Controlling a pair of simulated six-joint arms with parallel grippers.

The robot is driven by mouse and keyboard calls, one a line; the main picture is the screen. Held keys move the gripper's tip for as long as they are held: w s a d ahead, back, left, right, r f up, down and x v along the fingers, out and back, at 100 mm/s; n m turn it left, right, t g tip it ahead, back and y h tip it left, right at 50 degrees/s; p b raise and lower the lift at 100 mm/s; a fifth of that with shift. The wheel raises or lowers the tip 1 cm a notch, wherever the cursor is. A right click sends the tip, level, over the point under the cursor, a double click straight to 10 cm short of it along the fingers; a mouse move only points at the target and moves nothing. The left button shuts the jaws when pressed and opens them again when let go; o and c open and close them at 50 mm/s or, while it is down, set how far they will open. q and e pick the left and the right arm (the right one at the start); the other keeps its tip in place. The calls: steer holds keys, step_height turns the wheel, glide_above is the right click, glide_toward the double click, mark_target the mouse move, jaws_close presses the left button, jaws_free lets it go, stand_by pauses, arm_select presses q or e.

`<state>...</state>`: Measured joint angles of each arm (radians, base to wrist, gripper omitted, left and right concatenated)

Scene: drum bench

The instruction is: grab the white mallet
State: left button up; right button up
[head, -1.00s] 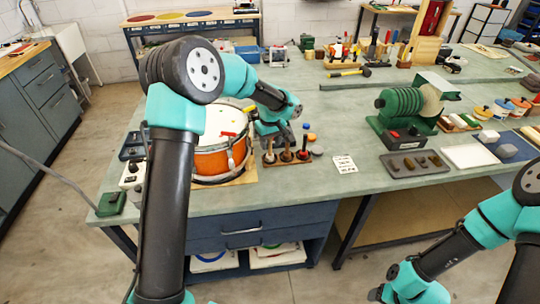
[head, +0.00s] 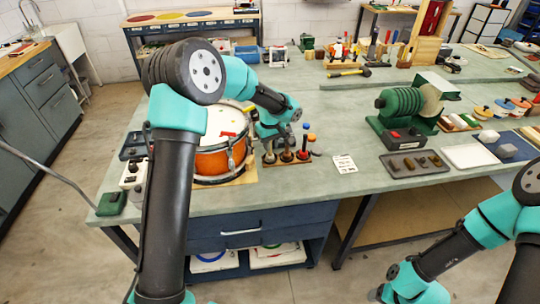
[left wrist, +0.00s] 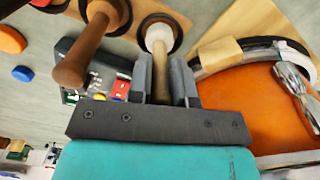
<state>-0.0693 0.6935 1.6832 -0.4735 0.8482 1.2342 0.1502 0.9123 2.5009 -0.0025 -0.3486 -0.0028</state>
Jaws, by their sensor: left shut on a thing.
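In the left wrist view the white mallet (left wrist: 160,40) stands between the fingers of my left gripper (left wrist: 162,82). Its pale wooden handle is gripped, and a white part with a dark ring shows at its far end. In the head view this gripper (head: 272,134) is at the mallet rack (head: 287,161), just right of the drum, and largely hides what it holds. Other dark-handled mallets stand in the rack; a brown one (left wrist: 88,50) is close beside the gripper in the wrist view. My right gripper (head: 376,293) shows only partly at the bottom edge.
The orange drum (head: 215,163) is close on the rack's left. A white printed card (head: 344,164) lies to the right, then a grey tray (head: 414,164) and a green grinder-like machine (head: 401,106). The bench between rack and card is mostly clear.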

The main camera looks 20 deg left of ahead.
arm_select(q)
jaws_close()
steer(key=shift+r, duration=0.1)
steer(key=shift+r, duration=1.75)
steer(key=s+d, duration=0.3)
steer(key=s, duration=0.4)
steer(key=s+d+r, duration=0.1)
steer(key=s+d, duration=0.2)
steer(key=s, duration=0.5)
steer(key=shift+r, duration=0.15)
steer(key=shift+w, duration=0.15)
